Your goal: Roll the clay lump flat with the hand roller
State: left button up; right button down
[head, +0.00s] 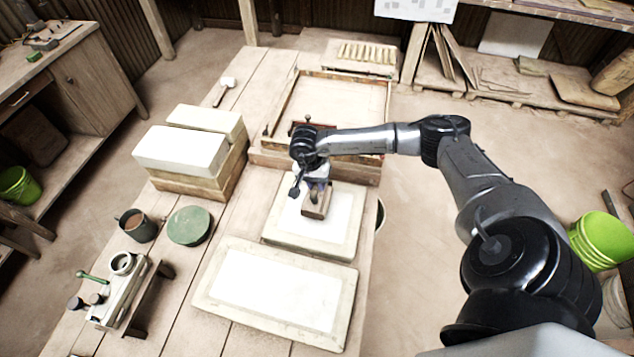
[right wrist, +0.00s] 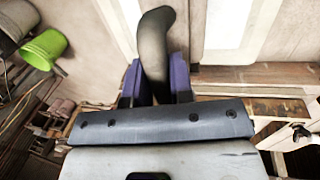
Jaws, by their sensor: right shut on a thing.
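My right gripper (head: 317,184) is low over the far pale slab (head: 345,232), on the right side of the table. Its purple fingers in the right wrist view (right wrist: 155,85) are shut on a dark, rounded, elongated piece, which appears to be the handle of the hand roller (right wrist: 153,45). A brown block-like part (head: 315,205) shows just under the fingers in the head view, seemingly the roller's body. I cannot tell whether it touches the slab. No clay lump can be made out clearly; the gripper and held thing hide the spot beneath. My left gripper is out of view.
A second pale slab (head: 275,290) lies nearer on the table. White blocks (head: 180,150) on wood, a mug (head: 138,226), a green disc (head: 189,226) and a small metal device (head: 118,290) stand left. A wooden tray frame (head: 330,95) lies behind the gripper.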

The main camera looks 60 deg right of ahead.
jog(key=shift+f, duration=0.25)
jog(key=shift+f+b, duration=0.25)
jog(key=shift+b, duration=0.15)
jog(key=shift+f+b, duration=0.6)
jog(key=shift+f, duration=0.1)
jog(key=shift+r, duration=0.1)
jog(key=shift+w, duration=0.1)
